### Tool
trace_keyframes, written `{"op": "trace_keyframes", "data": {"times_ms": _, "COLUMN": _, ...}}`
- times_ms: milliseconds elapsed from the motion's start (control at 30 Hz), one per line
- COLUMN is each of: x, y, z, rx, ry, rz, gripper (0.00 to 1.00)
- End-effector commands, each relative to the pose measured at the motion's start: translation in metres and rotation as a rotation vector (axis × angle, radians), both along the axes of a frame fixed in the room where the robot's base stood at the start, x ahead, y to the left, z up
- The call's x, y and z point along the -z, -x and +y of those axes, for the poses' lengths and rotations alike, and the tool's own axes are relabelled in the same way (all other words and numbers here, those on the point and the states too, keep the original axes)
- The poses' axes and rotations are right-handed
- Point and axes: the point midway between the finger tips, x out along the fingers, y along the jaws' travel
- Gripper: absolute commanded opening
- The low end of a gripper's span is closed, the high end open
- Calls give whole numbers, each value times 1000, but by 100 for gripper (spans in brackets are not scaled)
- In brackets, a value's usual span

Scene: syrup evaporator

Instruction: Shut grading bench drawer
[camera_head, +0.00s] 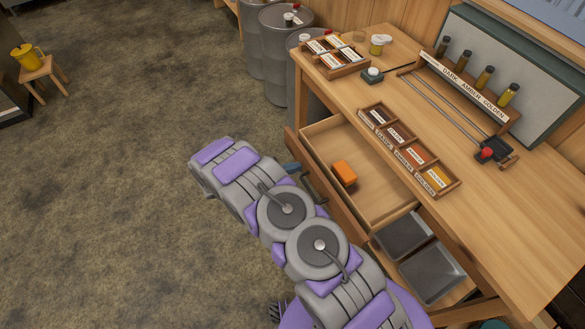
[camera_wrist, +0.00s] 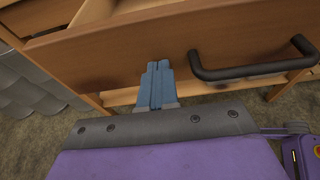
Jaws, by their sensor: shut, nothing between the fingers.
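The grading bench (camera_head: 465,215) stands at the right in the head view. Its drawer is pulled out, and the bare drawer floor (camera_head: 385,195) shows, with an orange object (camera_head: 344,173) lying inside. The wooden drawer front (camera_wrist: 120,50) fills the upper part of the wrist view. Its dark bar handle (camera_wrist: 250,70) is to the right of my gripper (camera_wrist: 157,68). My gripper's blue fingers are together and empty, with their tips at the drawer front; I cannot tell whether they touch it. In the head view my arm hides part of the drawer front.
Metal trays (camera_head: 432,272) sit on a shelf below the drawer. A sample box (camera_head: 437,181) and a labelled rack with bottles (camera_head: 470,88) stand on the bench top. Grey drums (camera_head: 268,50) stand behind the bench's left end.

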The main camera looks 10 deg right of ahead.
Motion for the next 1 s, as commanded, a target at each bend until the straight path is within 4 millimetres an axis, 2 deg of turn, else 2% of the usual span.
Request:
{"op": "trace_keyframes", "data": {"times_ms": 167, "x": 0, "y": -1, "z": -3, "rx": 1, "ry": -1, "rz": 0, "gripper": 0}}
{"op": "trace_keyframes", "data": {"times_ms": 367, "x": -1, "y": -7, "z": -26, "rx": 6, "ry": -3, "rz": 0, "gripper": 0}}
{"op": "trace_keyframes", "data": {"times_ms": 467, "x": 0, "y": -12, "z": -44, "rx": 6, "ry": -4, "rz": 0, "gripper": 0}}
{"op": "trace_keyframes", "data": {"times_ms": 1000, "x": 1, "y": -55, "z": -172, "rx": 5, "ry": -1, "rz": -3, "gripper": 0}}
